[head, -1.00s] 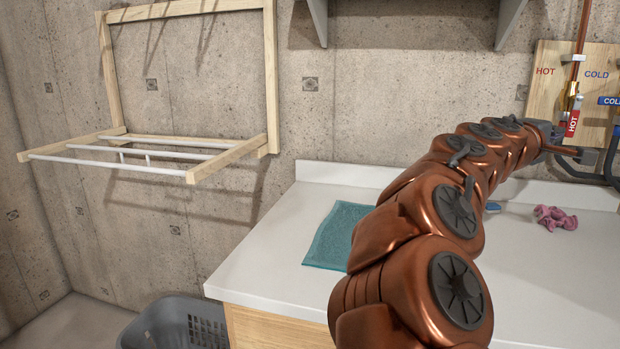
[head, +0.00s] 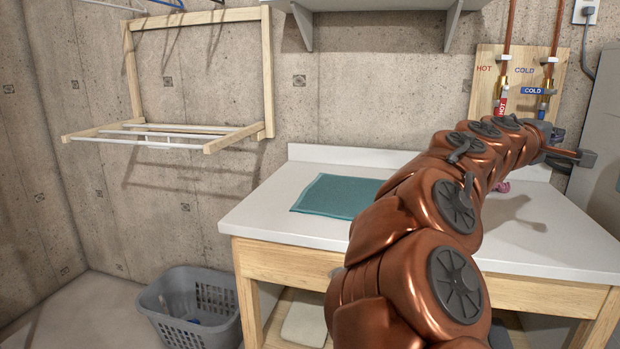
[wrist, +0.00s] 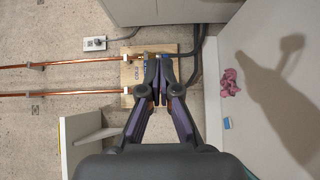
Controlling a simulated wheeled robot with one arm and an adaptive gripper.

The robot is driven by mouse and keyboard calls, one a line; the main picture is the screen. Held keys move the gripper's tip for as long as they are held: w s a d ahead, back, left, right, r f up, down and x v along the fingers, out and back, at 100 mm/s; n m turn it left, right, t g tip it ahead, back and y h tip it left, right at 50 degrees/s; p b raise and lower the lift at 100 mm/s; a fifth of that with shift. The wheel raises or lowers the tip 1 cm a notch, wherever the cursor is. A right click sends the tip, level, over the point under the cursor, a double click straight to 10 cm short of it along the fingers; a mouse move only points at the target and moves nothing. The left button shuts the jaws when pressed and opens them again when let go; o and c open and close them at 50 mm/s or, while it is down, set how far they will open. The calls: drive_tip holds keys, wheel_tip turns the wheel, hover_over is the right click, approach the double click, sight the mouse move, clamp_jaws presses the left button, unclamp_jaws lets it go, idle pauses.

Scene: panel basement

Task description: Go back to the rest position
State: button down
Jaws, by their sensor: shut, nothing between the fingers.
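My copper-coloured arm reaches up and to the right in the head view. My gripper (head: 580,156) is at its end, above the right part of the white counter (head: 270,203) and in front of the wall with the pipes. In the wrist view my gripper (wrist: 160,98) has its dark fingers together with nothing between them. It points toward the wooden valve panel (wrist: 131,75), which lies behind it. I cannot tell the exact gap from the fingertips to the panel.
A teal cloth (head: 337,196) lies on the counter. A pink cloth (wrist: 229,83) and a small blue item (wrist: 227,123) lie there too. A grey basket (head: 180,325) stands on the floor at left, below a wooden drying rack (head: 235,138). A grey shelf (head: 375,18) hangs above.

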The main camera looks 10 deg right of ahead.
drive_tip(key=s+a+f+m+g+y, duration=0.1)
drive_tip(key=s+a+f+m+y, duration=0.25)
drive_tip(key=f, duration=0.55)
drive_tip(key=s+a+f+g+y, duration=0.2)
drive_tip(key=s+a+f+y, duration=0.1)
drive_tip(key=s+a+f, duration=0.4)
drive_tip(key=s+a+f+m+g+y, duration=0.1)
drive_tip(key=s+a+f+m+y, duration=0.15)
drive_tip(key=f, duration=0.75)
drive_tip(key=s+a+f+n+g+y, duration=0.1)
drive_tip(key=s+a+f+g+y, duration=0.15)
drive_tip(key=s+a+f, duration=0.4)
drive_tip(key=s+a+f+g+y, duration=0.1)
drive_tip(key=s+a+f+y, duration=0.25)
drive_tip(key=a, duration=0.55)
drive_tip(key=s+a+f+n+g+y, duration=0.1)
drive_tip(key=s+a+f+g+y, duration=0.1)
drive_tip(key=s+a+f, duration=0.45)
wheel_tip(320, 180, up, 29)
drive_tip(key=a+t+p, duration=0.1)
drive_tip(key=a+p, duration=0.1)
drive_tip(key=p, duration=2.3)
drive_tip(key=shift+t, duration=0.25)
